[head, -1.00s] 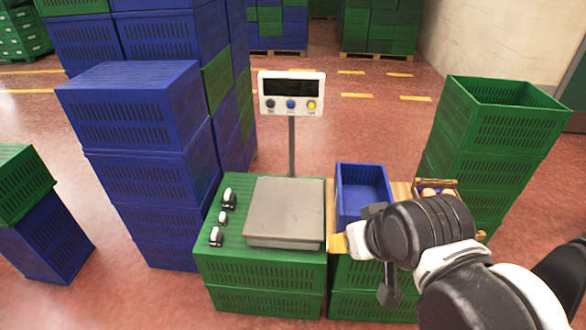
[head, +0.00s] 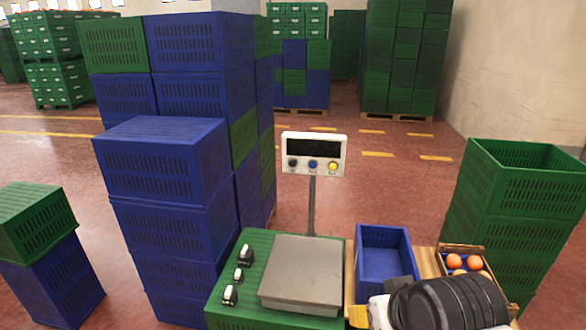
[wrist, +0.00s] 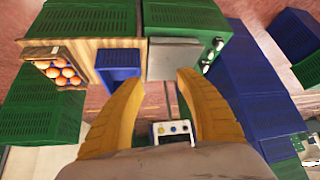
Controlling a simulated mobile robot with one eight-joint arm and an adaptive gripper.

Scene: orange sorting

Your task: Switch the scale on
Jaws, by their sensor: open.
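The scale has a grey weighing plate (head: 302,272) on a green crate (head: 246,318). Its white display head (head: 313,154) stands on a thin post behind the plate. The display screen is dark, with a black, a blue and a yellow button below it. In the wrist view the display head (wrist: 172,131) shows between the fingers, near the bottom. My gripper (wrist: 182,75) is open and empty, with its yellow fingers spread.
A blue crate (head: 383,232) and a wooden box (head: 462,248) with oranges stand right of the scale. Several small black-and-white items (head: 244,255) lie left of the plate. Tall blue crates (head: 165,160) rise on the left, green crates (head: 520,185) on the right.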

